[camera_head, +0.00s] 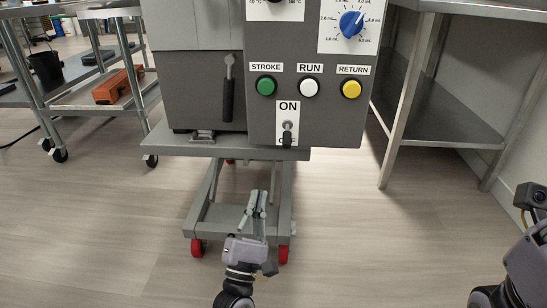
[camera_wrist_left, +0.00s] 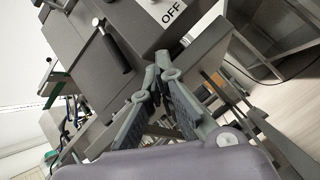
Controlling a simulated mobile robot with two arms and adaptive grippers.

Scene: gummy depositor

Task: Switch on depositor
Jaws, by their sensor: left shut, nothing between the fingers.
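The depositor's grey control box (camera_head: 345,128) has a toggle switch (camera_head: 287,136) on a white plate (camera_head: 280,119) at its lower front. ON is printed above the toggle. Its dark lever points down, over the lower label. In the left wrist view the OFF label (camera_wrist_left: 173,12) shows at the top, and the lever is not clearly seen. My left gripper (camera_head: 259,195) is shut and empty, below and slightly left of the switch, apart from it. Its fingertips (camera_wrist_left: 158,72) meet in the left wrist view. My right gripper's fingers are not seen.
Above the switch are green (camera_head: 266,87), white (camera_head: 309,88) and yellow (camera_head: 351,89) buttons and a blue dial (camera_head: 351,23). A black-handled lever (camera_head: 228,95) hangs to the left. A wheeled stand (camera_head: 199,215) is below. A steel table (camera_head: 455,134) stands at the right.

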